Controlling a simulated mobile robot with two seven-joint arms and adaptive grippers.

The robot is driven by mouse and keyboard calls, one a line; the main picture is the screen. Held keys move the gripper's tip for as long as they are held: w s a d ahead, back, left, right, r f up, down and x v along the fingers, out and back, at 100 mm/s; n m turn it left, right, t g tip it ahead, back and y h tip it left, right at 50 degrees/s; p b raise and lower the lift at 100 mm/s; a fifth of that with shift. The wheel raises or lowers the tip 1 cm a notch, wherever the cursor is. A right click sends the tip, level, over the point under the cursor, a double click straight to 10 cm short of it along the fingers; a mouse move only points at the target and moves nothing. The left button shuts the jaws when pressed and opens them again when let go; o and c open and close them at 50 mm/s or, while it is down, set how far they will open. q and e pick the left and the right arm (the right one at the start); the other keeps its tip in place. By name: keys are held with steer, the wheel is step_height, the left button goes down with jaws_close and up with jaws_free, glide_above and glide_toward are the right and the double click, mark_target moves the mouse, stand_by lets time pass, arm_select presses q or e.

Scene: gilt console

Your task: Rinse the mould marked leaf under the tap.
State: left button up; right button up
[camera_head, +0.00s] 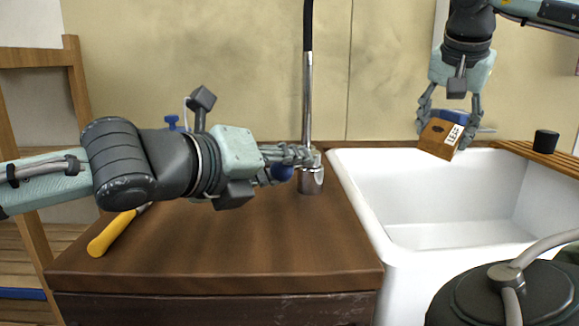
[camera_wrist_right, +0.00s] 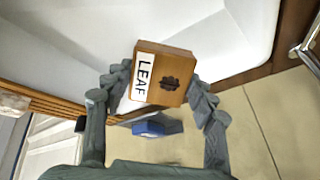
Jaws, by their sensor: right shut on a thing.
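The mould marked leaf (camera_head: 436,138) is a small brown wooden block with a white LEAF label and a dark leaf mark. My right gripper (camera_head: 450,120) is shut on it, holding it tilted above the back of the white sink. In the right wrist view the mould (camera_wrist_right: 164,75) sits between the fingers of my right gripper (camera_wrist_right: 160,95). The tap (camera_head: 307,95) is a tall chrome pipe with a black upper part, left of the sink. My left gripper (camera_head: 300,160) is at its base; its fingers overlap the tap, and contact and opening are unclear. No water shows.
The white sink (camera_head: 375,200) looks empty. A yellow-handled tool (camera_head: 110,233) lies on the brown counter (camera_head: 230,260). A black cup-like thing (camera_head: 546,141) stands on a slatted wooden ledge at right. A wooden chair or rack (camera_head: 75,85) is at left. The counter's front is clear.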

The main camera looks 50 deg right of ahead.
mark_target(452, 138)
arm_select(q)
steer(key=v, duration=1.1)
steer(key=shift+s+a, duration=0.1)
steer(key=shift+a, duration=0.05)
steer(key=shift+f+b, duration=0.55)
steer(key=shift+b, duration=0.05)
arm_select(e)
steer(key=shift+s+a, duration=0.25)
steer(key=shift+a, duration=0.45)
steer(key=shift+s+a, duration=0.2)
steer(key=shift+a, duration=0.5)
arm_select(q)
steer(key=shift+f+b, duration=0.6)
arm_select(e)
steer(key=a, duration=0.1)
steer(key=s+a, duration=0.1)
steer(key=a, duration=0.3)
steer(key=shift+s, duration=0.35)
steer(key=shift+r, duration=0.1)
